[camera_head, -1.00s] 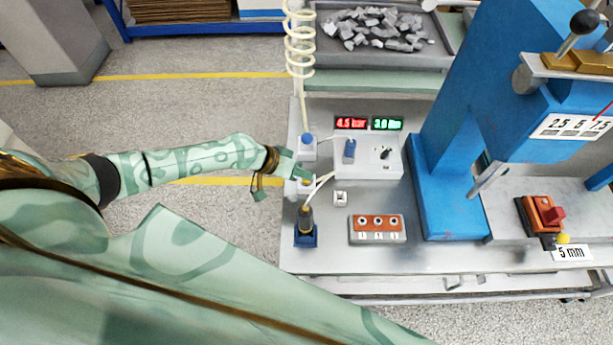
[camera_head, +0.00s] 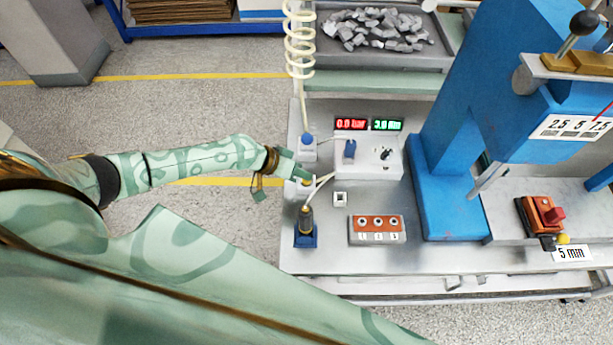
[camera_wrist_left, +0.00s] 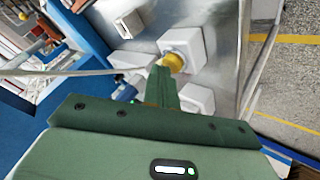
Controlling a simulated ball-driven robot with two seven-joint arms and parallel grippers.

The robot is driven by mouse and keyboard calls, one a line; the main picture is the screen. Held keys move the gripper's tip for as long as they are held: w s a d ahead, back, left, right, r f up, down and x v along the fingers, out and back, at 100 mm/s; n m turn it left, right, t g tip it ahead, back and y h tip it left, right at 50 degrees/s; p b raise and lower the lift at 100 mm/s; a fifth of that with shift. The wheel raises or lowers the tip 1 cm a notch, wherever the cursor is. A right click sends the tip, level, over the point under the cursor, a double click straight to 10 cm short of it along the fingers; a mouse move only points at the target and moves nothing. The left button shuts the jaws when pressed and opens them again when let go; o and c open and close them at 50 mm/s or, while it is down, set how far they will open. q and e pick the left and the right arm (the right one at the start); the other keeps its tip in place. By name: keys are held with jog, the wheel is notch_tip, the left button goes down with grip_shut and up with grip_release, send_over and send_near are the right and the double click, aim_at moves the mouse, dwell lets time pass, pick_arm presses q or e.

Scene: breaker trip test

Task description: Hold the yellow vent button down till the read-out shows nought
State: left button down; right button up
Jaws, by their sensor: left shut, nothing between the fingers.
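The yellow vent button (camera_wrist_left: 175,62) sits on a white block at the left side of the steel bench; in the head view only a sliver of it (camera_head: 306,183) shows beside my fingers. My left gripper (camera_head: 298,176) is shut and empty, its tip over the button's block. In the left wrist view the closed fingers (camera_wrist_left: 161,76) reach the button's edge and hide part of it; how far it is pressed I cannot tell. The red read-out (camera_head: 351,124) shows 0.0 bar. The green read-out (camera_head: 387,124) beside it shows about 3.0 bar. My right gripper is not in view.
A white coiled hose (camera_head: 301,50) drops to a blue-topped fitting (camera_head: 307,141) behind my fingers. A nozzle in a blue holder (camera_head: 306,236) stands in front. An orange-topped block (camera_head: 377,228) and a blue press (camera_head: 447,190) stand to the right.

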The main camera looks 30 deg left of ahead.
aim_at(302, 180)
pick_arm(q)
jog(key=shift+r, duration=0.1)
dwell(0.8)
jog(key=shift+r+p, duration=0.75)
jog(key=shift+r, duration=0.05)
notch_tip(302, 180, up, 5)
jog(key=p, duration=0.4)
dwell(0.4)
